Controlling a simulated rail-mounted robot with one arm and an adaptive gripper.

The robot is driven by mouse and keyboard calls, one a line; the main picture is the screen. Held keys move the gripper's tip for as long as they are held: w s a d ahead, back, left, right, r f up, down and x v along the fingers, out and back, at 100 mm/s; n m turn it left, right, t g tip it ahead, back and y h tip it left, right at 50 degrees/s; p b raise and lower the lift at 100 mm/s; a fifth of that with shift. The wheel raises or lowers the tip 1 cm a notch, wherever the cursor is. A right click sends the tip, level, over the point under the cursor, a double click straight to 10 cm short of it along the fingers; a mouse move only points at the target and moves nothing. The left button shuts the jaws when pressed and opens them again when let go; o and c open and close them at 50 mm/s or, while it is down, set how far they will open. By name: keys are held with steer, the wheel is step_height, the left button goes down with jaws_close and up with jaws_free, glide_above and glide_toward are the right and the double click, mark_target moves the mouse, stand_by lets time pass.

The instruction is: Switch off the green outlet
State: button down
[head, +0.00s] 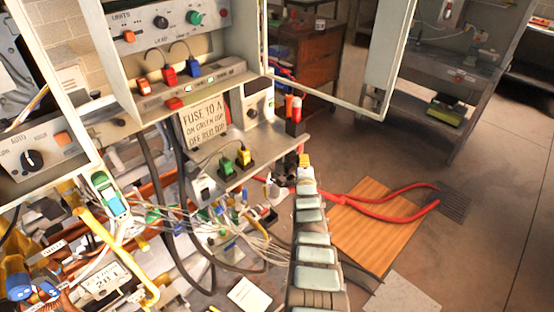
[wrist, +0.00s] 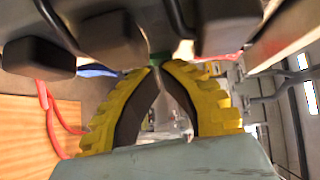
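A green plug-like block (head: 226,166) sits on the lower shelf of the panel in the head view, with a dark cable. A yellow block (head: 243,156) sits just right of it. I cannot make out a switch or its position on the green one. My gripper (head: 303,160) is to the right of both blocks, apart from them, at the shelf's right end. In the wrist view its yellow fingers with dark pads (wrist: 158,70) come together at the tips, with nothing visible between them. A small green patch (wrist: 160,58) shows just beyond the tips.
A paper sign (head: 203,128) stands behind the blocks. Above are red and blue plugs (head: 169,76) and a green knob (head: 194,18). An open door frame (head: 330,95) is at right. Loose wires (head: 225,235) hang below.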

stand_by(0.3)
steer(key=s+d+p, duration=0.1)
steer(key=s+p, duration=1)
steer(key=s, duration=0.2)
steer(key=shift+d+r, duration=0.15)
steer(key=shift+r, duration=0.3)
stand_by(0.4)
stand_by(0.3)
